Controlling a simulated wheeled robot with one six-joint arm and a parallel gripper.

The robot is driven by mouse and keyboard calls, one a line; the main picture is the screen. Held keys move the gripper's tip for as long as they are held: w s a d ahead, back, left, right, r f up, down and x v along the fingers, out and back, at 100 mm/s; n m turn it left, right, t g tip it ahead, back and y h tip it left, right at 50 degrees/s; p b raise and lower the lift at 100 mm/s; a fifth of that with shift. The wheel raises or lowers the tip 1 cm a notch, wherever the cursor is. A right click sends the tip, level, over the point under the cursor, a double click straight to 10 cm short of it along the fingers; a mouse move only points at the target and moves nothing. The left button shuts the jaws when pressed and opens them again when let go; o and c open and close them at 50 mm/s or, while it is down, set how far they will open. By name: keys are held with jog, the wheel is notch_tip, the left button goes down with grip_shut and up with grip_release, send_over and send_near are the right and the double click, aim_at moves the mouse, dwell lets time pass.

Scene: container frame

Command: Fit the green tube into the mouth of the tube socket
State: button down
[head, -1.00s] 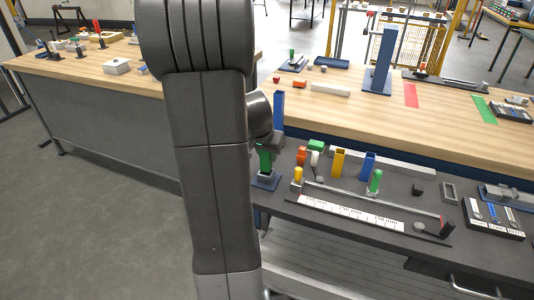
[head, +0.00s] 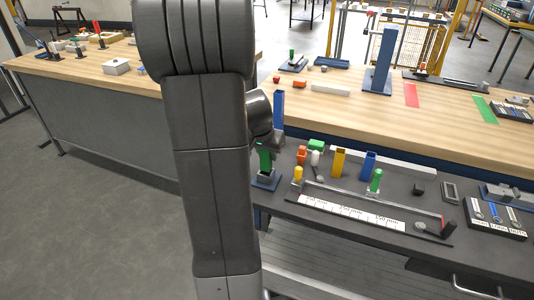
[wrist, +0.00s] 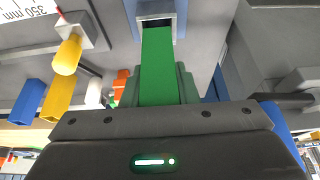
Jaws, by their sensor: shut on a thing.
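The green tube (wrist: 157,65) is held between the fingers of my gripper (wrist: 158,92) in the wrist view. Its far end meets the grey square mouth of the tube socket (wrist: 157,9); a dark gap shows at the right of the tube there. I cannot tell how deep the end sits. In the head view the green tube (head: 265,158) stands roughly upright over the tube socket (head: 266,183), which has a blue base. My gripper (head: 268,146) is at the tube's upper part, partly hidden behind my arm.
An orange block (head: 302,155), a yellow tube (head: 339,162), a blue tube (head: 368,165) and a green cylinder (head: 376,180) stand to the right. A white ruler strip (head: 350,212) lies in front. A tall blue post (head: 278,108) rises just behind the socket.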

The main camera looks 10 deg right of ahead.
aim_at(267, 161)
jog(key=shift+f+b, duration=1.9)
jog(key=shift+f, duration=0.1)
jog(key=c, duration=1.1)
grip_release()
jog(key=shift+r, duration=0.1)
jog(key=shift+o, duration=0.2)
jog(key=v, duration=1.3)
jog(key=shift+r+p, duration=0.4)
jog(key=shift+p, duration=0.05)
jog(key=x, duration=1.4)
jog(key=shift+s+a+b, duration=0.1)
jog(key=shift+b, duration=0.3)
jog(key=shift+r, duration=0.2)
